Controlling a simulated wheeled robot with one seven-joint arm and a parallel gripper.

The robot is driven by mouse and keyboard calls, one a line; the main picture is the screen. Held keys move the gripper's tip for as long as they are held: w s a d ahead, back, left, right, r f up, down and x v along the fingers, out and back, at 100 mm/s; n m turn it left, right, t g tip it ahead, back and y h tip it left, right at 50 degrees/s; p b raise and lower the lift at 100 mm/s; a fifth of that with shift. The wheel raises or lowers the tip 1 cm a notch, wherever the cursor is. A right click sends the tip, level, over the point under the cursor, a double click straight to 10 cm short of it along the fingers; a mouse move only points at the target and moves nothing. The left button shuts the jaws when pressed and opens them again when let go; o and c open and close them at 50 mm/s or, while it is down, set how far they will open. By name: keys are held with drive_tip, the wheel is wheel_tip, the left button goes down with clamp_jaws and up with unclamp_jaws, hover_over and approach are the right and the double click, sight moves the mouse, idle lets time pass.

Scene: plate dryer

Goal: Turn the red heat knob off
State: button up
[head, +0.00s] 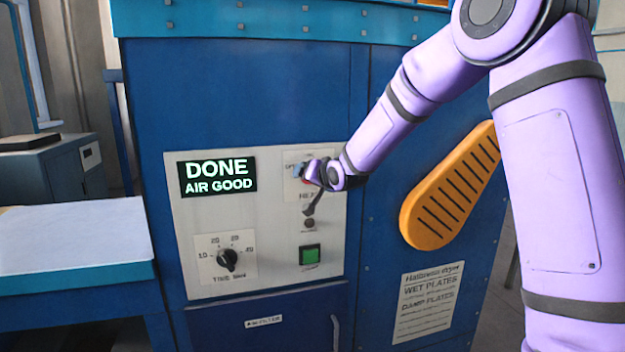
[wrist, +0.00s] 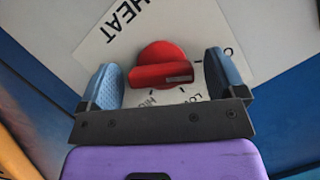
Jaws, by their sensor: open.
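The red heat knob (wrist: 161,54) shows in the wrist view on a white plate marked HEAT, with its bar handle facing me. My gripper (wrist: 162,80) is open, with one blue finger on each side of the knob; gaps show between the fingers and the knob. Lettering that looks like LOW and HIGH is partly covered below the knob, and an O shows at its right. I cannot tell which mark the knob points at. In the head view my gripper (head: 303,172) is at the heat plate and covers most of the knob.
The dryer's panel (head: 270,275) holds a display (head: 218,177) reading DONE AIR GOOD, a black time knob (head: 228,259), a green button (head: 309,254) and a small dark button (head: 309,224). An orange slotted guard (head: 450,190) stands right of the panel. A table (head: 75,240) is at left.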

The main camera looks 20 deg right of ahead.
drive_tip(key=v, duration=1)
drive_tip(key=shift+s, duration=0.3)
drive_tip(key=shift+d, duration=0.15)
drive_tip(key=shift+r, duration=0.1)
drive_tip(key=s+d+n+g+h, duration=0.1)
drive_tip(key=s+g, duration=0.1)
drive_tip(key=s, duration=1.1)
drive_tip(key=s+d+r+n+g, duration=0.1)
drive_tip(key=s+d+g, duration=0.1)
drive_tip(key=s, duration=1)
drive_tip(key=s+d+r+n+g+h, duration=0.1)
drive_tip(key=s+g, duration=0.3)
drive_tip(key=s, duration=0.9)
drive_tip(key=shift+s+d+n+h, duration=0.3)
drive_tip(key=shift+d+n, duration=0.15)
drive_tip(key=shift+n, duration=0.05)
